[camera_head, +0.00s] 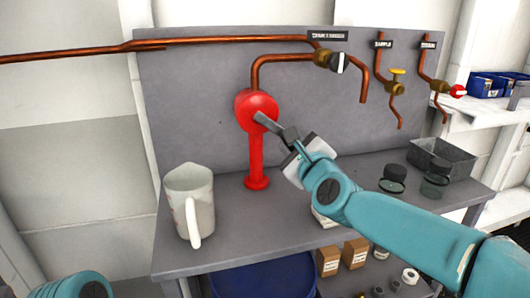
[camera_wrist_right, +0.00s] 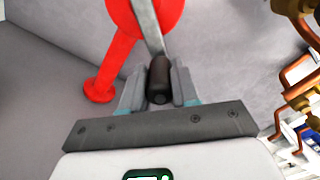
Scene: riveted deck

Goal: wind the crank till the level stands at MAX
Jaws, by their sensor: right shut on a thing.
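A red pump (camera_head: 256,112) stands on a red post at the back of the grey bench. Its grey crank arm (camera_head: 268,123) points down and right from the hub. It also shows in the right wrist view (camera_wrist_right: 148,25), ending in a dark knob (camera_wrist_right: 158,78). My right gripper (camera_head: 291,141) is shut on this knob, with one finger on each side in the wrist view (camera_wrist_right: 158,88). A pale jug (camera_head: 186,195) stands upright on the bench, left of the pump. I cannot make out a level or a MAX mark. My left gripper is out of view.
Copper pipes (camera_head: 230,40) with valves run along the grey back panel. Dark jars (camera_head: 392,178) and a grey bin (camera_head: 440,160) stand at the bench's right. Small boxes (camera_head: 355,252) and a blue drum (camera_head: 265,278) are below. Bare bench lies in front of the pump.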

